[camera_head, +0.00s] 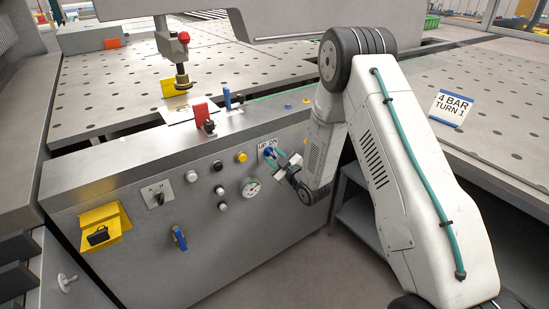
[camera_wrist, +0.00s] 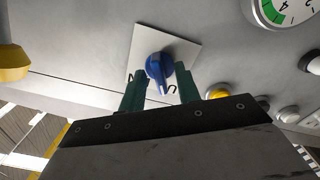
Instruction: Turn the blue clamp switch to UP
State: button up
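The blue clamp switch (camera_head: 269,152) is a small knob on a white label plate marked UP and DN, on the front of the grey control panel. In the wrist view the knob (camera_wrist: 157,68) stands between the two green fingers of my gripper (camera_wrist: 160,85). Its pointer end is towards the bottom of that picture, leaning slightly right. A narrow gap shows beside the knob, so the fingers look open around it. My gripper (camera_head: 281,161) is right at the switch in the head view.
A pressure gauge (camera_head: 251,187), a yellow button (camera_head: 241,157) and several white and black buttons sit close left of the switch. A selector (camera_head: 157,199) and a blue handle (camera_head: 179,238) are farther left. A sign (camera_head: 452,107) reads "4 BAR TURN 1".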

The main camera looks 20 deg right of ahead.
jog(key=v, duration=0.7)
jog(key=shift+s, duration=0.3)
jog(key=shift+r, duration=0.1)
